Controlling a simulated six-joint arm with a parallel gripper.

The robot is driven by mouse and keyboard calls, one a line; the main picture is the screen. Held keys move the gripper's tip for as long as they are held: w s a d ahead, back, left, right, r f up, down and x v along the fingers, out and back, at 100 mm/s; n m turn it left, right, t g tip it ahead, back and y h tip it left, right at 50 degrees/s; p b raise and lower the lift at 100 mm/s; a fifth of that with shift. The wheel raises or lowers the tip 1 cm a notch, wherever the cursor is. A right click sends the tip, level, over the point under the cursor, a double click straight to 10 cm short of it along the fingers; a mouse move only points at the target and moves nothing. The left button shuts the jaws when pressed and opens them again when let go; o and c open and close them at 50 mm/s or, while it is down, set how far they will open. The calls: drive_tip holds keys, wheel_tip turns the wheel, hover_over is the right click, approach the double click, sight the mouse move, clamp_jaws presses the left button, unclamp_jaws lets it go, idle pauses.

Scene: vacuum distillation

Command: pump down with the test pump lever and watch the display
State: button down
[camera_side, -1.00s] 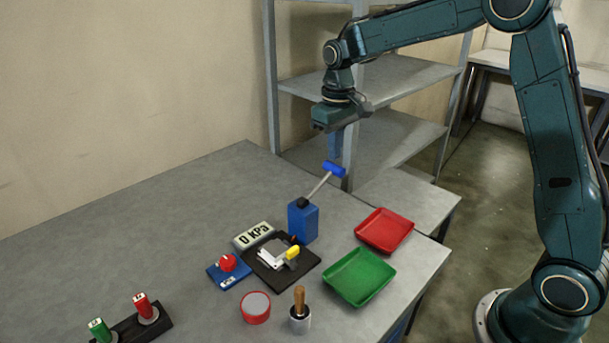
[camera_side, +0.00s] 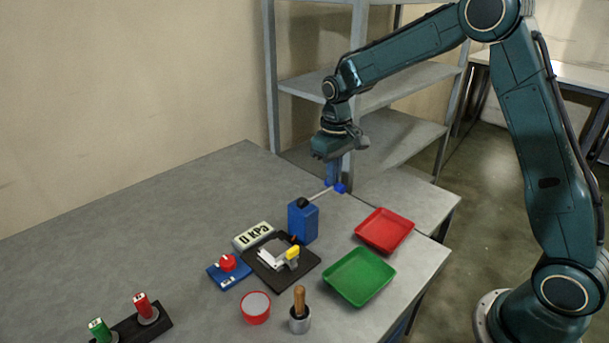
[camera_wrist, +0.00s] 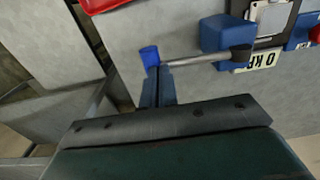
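The blue test pump (camera_side: 303,222) stands on the table in the side view, with a metal lever (camera_side: 320,194) ending in a blue handle (camera_side: 341,188). The lever slopes only slightly upward from the pump. My gripper (camera_side: 333,183) is over the handle, its blue fingers pointing down. In the wrist view the closed fingers (camera_wrist: 158,86) meet the blue handle (camera_wrist: 150,57) at their tips; the handle does not appear to be between them. The pump body (camera_wrist: 218,33) also shows there. The display (camera_side: 253,236) reads 0 kPa.
A black board (camera_side: 280,263) with a yellow-handled part lies before the pump. A blue base with a red knob (camera_side: 228,264) is at its left. Red (camera_side: 385,231) and green (camera_side: 360,277) trays lie to the right. A shelf rack (camera_side: 274,70) stands behind.

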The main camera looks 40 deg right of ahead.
drive_tip(key=shift+f, duration=1.65)
drive_tip(key=shift+r, duration=4.1)
drive_tip(key=shift+f, duration=4.15)
drive_tip(key=shift+r, duration=4.15)
